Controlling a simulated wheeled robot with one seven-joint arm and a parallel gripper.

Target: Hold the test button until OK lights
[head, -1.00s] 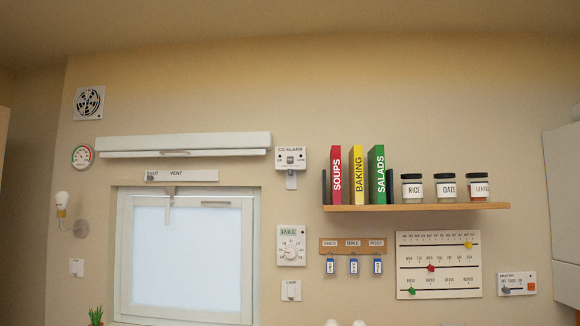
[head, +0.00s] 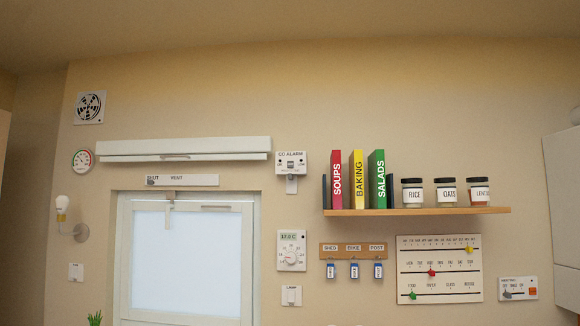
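The CO alarm (head: 291,163) is a small white box on the wall, right of the window's blind housing, with its name printed along the top. A small grey part, which may be the test button (head: 291,164), sits in the middle of its face. A grey-white tab (head: 291,184) hangs below the box. I cannot make out a lit OK light at this size. My gripper is not in view.
A shelf (head: 420,211) with books and jars is to the right of the alarm. Below are a thermostat (head: 291,251), a light switch (head: 291,296) and key hooks (head: 353,250). A window (head: 185,258) is at the left. The wall above is bare.

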